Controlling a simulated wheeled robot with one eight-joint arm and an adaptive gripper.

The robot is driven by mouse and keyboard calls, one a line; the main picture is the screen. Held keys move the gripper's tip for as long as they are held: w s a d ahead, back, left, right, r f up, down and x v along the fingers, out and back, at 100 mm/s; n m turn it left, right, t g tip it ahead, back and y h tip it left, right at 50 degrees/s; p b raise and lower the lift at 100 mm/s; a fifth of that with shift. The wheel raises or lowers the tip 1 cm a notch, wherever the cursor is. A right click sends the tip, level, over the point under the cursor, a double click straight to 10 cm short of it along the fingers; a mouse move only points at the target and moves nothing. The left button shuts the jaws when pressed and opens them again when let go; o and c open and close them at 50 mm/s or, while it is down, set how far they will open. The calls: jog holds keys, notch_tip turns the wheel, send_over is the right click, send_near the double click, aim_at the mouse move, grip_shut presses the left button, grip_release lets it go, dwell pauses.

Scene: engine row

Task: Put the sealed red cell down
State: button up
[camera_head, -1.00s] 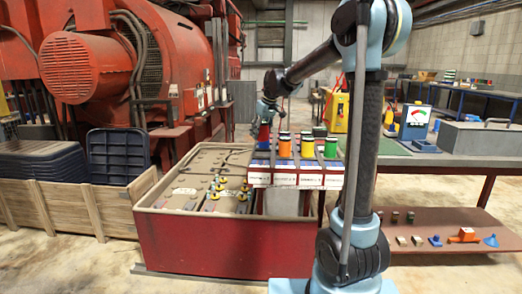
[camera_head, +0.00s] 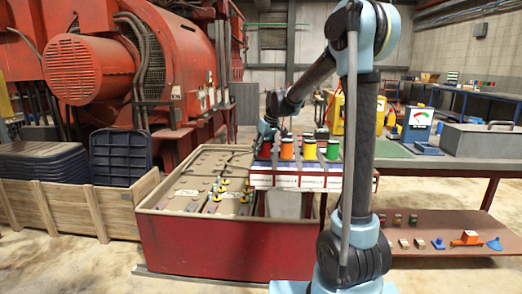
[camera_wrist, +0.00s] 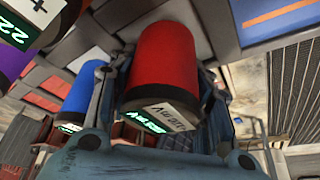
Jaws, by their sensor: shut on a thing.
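The red cell (camera_wrist: 165,65) fills the middle of the wrist view. It has dark ends, a white label and a small green display whose writing I cannot read. My gripper (camera_wrist: 160,95) is shut on it, with one finger on each side. In the head view my gripper (camera_head: 268,130) is at the left end of the cell rack (camera_head: 287,182), low over it.
A blue cell (camera_wrist: 80,90) stands close left of my gripper in the wrist view. Orange (camera_head: 287,150), yellow (camera_head: 309,150) and green (camera_head: 332,151) cells stand right of my gripper. A red battery box (camera_head: 225,245) is left of the rack, and a grey case (camera_head: 480,139) is far right.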

jog(key=o, duration=1.5)
jog(key=v, duration=1.2)
jog(key=s+d+f+m, duration=0.2)
jog(key=s+d, duration=0.6)
jog(key=s, duration=0.1)
jog(key=s+d+f+m+h, duration=0.1)
jog(key=s+d+f+m, duration=0.1)
jog(key=s+d+f, duration=0.2)
jog(key=s+d+f+m+h, duration=0.1)
jog(key=s+d+f, duration=0.4)
jog(key=s+f, duration=0.5)
jog(key=s+d+f+m+g+h, duration=0.1)
jog(key=s+d+f+m, duration=0.2)
jog(key=s+f, duration=0.4)
jog(key=shift+s+d, duration=0.3)
jog(key=shift+s, duration=1.15)
jog(key=shift+s+d, duration=0.3)
jog(key=shift+s, duration=1.2)
jog(key=shift+s+d, duration=0.25)
jog(key=shift+s, duration=1.2)
